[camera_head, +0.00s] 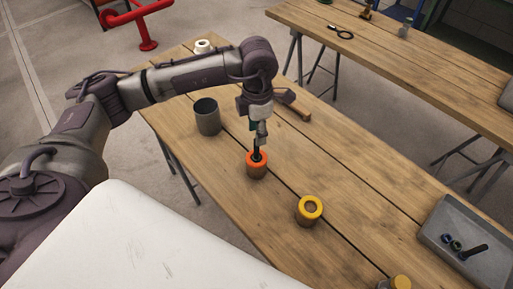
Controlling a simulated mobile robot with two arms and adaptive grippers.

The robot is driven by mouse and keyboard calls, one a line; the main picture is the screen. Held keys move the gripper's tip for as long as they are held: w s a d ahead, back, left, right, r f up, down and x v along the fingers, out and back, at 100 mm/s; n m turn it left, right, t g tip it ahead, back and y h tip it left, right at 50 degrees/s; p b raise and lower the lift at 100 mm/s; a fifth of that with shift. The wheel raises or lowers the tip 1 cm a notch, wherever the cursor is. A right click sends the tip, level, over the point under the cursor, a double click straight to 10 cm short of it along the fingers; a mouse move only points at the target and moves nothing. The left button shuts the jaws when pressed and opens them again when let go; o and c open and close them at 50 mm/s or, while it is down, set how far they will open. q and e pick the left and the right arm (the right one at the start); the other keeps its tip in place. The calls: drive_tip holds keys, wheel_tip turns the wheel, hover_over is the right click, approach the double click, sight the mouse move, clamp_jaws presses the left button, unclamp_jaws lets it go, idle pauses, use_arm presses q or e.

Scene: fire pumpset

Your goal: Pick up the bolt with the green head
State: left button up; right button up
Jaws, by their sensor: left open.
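My left gripper (258,150) points straight down over a short cylinder with an orange rim (256,171). Its dark fingertips are at the opening of this cylinder, and I cannot tell whether they touch anything inside. The gripper is open. I cannot clearly make out a bolt with a green head. A dark bolt-like piece (474,251) lies in the grey tray (431,238) at the right, beside small rings with bluish and greenish tints (450,242). My right gripper is not in view.
A second table (400,62) stands behind.

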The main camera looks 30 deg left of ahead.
sight(257, 157)
use_arm(q)
drive_tip(key=shift+f+p, duration=0.45)
drive_tip(key=shift+f, duration=0.1)
drive_tip(key=f, duration=0.2)
drive_tip(key=f+p, duration=0.1)
drive_tip(key=shift+w+a+f+p, duration=0.15)
drive_tip(key=shift+a+f+p, duration=0.05)
drive_tip(key=shift+f+p, duration=0.15)
drive_tip(key=shift+f, duration=0.35)
clamp_jaws()
